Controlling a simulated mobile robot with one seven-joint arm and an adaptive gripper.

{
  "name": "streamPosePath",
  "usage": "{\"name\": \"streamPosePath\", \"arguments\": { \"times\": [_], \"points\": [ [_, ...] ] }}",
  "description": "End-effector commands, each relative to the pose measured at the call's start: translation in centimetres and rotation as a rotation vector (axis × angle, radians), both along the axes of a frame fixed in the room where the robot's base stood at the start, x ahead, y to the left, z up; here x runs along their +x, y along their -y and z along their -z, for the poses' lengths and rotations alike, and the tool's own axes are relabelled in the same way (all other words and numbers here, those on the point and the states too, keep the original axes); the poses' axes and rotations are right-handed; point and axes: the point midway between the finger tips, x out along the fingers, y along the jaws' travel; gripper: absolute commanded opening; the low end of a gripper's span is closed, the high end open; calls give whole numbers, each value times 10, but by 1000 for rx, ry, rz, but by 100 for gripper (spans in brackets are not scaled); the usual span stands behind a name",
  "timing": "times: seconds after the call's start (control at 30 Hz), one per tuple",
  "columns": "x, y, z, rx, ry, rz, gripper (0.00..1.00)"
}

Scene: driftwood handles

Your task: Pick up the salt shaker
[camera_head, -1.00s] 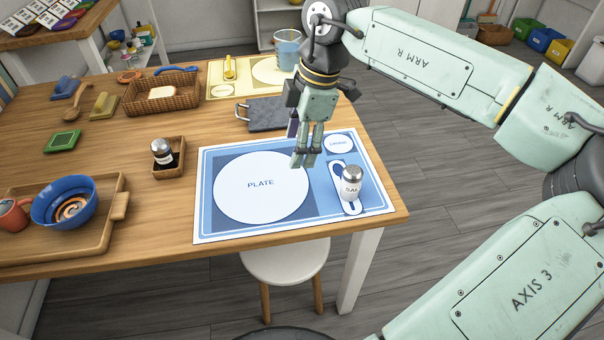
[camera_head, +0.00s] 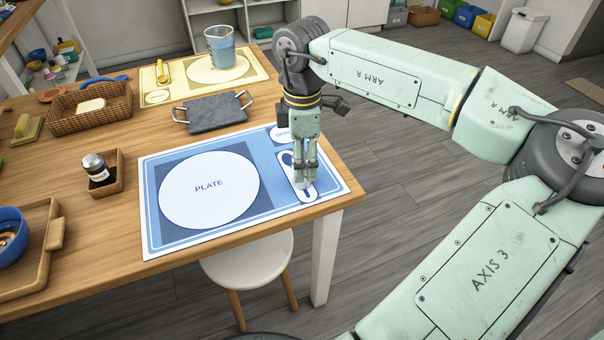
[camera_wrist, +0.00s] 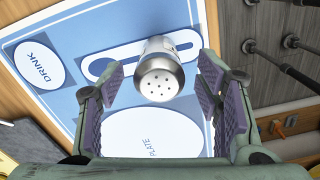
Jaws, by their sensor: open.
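The salt shaker (camera_wrist: 160,76) shows in the wrist view, its silver perforated cap facing the camera and its pale body beyond. It stands on the blue placemat (camera_head: 150,208), by the white utensil outline. My gripper (camera_head: 306,178) is over that spot, pointing down. In the head view my gripper hides most or all of the shaker. In the wrist view my gripper's fingers (camera_wrist: 158,88) are open, one on each side of the cap, with visible gaps. I cannot tell exactly how deep the shaker sits between them.
A dark-filled shaker (camera_head: 96,168) stands in a small wooden box (camera_head: 113,184) at left. A grey tray (camera_head: 212,113) with handles lies behind the placemat. A white stool (camera_head: 247,258) stands at the table's front edge. The placemat's plate area is clear.

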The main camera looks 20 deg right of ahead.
Motion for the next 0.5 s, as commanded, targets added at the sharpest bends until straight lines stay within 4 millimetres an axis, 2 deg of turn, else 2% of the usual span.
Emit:
{"name": "streamPosePath", "arguments": {
  "times": [0.03, 0.13, 0.37, 0.5],
  "points": [
    [0, -1, 12, 3, -2, -1, 59],
    [0, 0, 23, 2, 0, 0, 59],
    [1, 0, 23, 1, 0, 1, 59],
    [1, 0, 23, 1, 0, 1, 50]
  ]
}}
